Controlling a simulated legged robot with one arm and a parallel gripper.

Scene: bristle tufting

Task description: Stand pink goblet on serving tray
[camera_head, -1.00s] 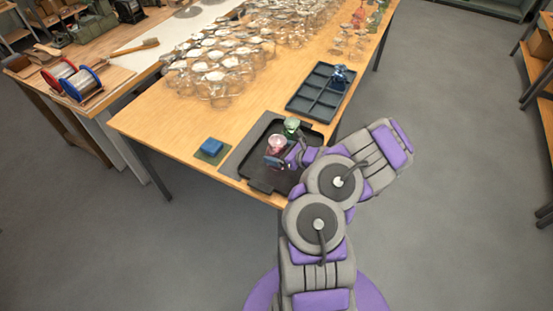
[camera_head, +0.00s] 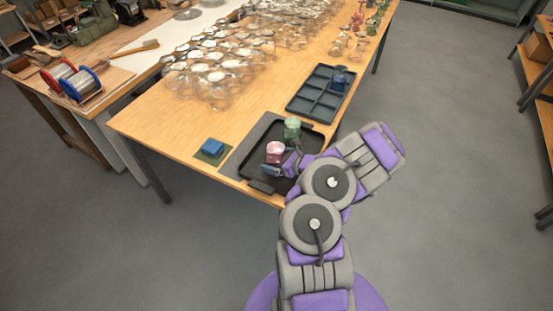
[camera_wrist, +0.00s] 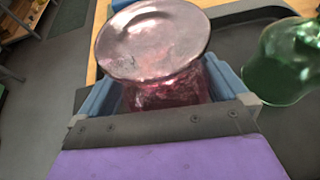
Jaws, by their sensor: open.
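The pink goblet (camera_head: 275,149) is at the serving tray (camera_head: 257,163), a black tray near the table's front corner. In the wrist view the pink goblet (camera_wrist: 160,45) shows a wide round disc toward the camera and a darker pink body below. I cannot tell whether the disc is its rim or its foot. My gripper (camera_head: 277,168) is low over the tray at the goblet. Its blue fingers (camera_wrist: 165,90) are open, one on each side of the pink body. The goblet's lower end is hidden behind the gripper's palm.
A green goblet (camera_head: 292,129) stands close behind the pink one on the tray; it is at the right in the wrist view (camera_wrist: 285,62). A compartment tray (camera_head: 313,98) with a blue goblet (camera_head: 339,79) lies behind. Clear glassware (camera_head: 215,75) crowds the table farther back.

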